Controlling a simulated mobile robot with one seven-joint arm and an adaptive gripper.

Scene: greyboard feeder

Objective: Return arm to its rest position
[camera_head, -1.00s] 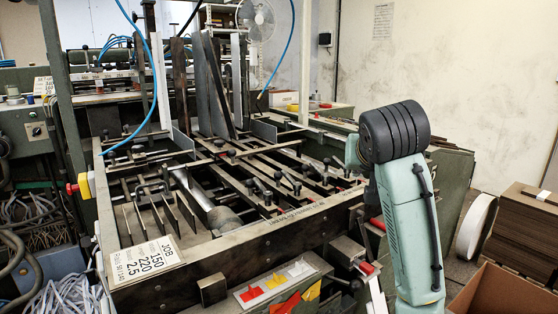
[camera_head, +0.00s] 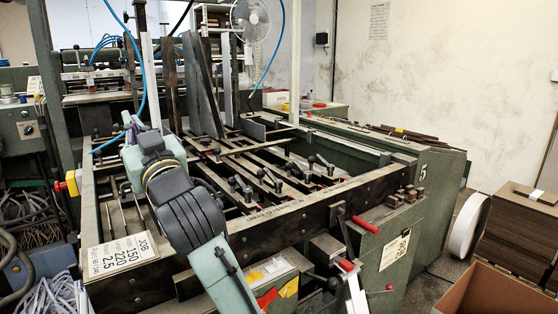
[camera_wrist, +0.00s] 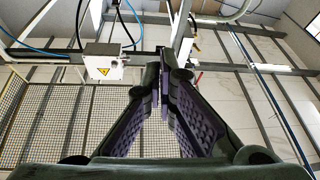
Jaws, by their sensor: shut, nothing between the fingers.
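My gripper (camera_wrist: 166,64) shows in the wrist view with its two purple-padded fingers closed together at the tips and nothing held. In the head view my arm rises from the bottom edge, bends at its black joint and reaches up and left over the left part of the feeder (camera_head: 290,215). The gripper end (camera_head: 130,122) is small there, and its fingers are hard to make out. The wrist view faces upward, towards beams, pipes and a pale panelled surface.
In the head view, upright plates (camera_head: 208,85) and a blue hose (camera_head: 137,65) stand near the gripper. An open cardboard box (camera_head: 490,290) is at lower right.

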